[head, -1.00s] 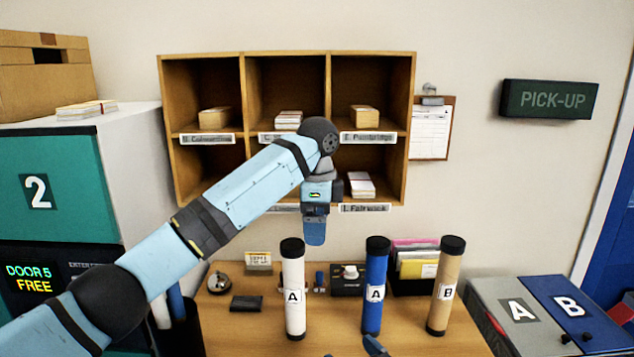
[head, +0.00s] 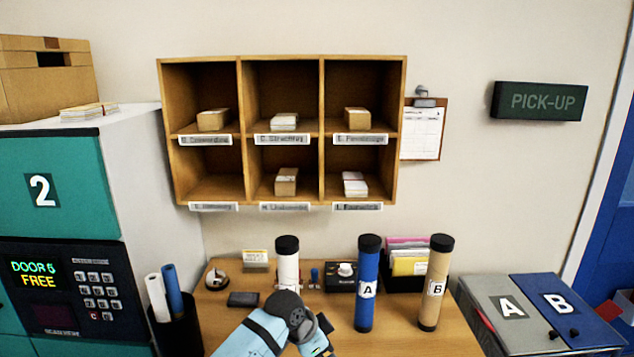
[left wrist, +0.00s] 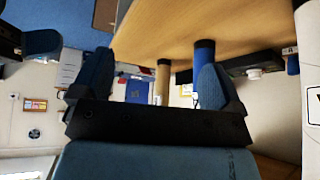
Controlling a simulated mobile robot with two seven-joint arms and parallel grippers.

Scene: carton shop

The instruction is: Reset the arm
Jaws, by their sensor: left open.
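My left arm comes up from the bottom of the head view. It bends at a dark joint in front of the white tube, with my left gripper (head: 318,341) low over the desk at the picture's bottom edge. In the left wrist view my left gripper (left wrist: 155,78) shows two blue fingers spread apart with nothing held between them. My right gripper cannot be made out in the head view.
A white tube (head: 288,262), blue tube A (head: 367,265) and brown tube B (head: 436,275) stand upright on the desk (head: 400,343). Pigeonholes (head: 240,125) hang behind. Lockers (head: 60,190) stand left, A (head: 507,306) and B (head: 560,300) boxes right.

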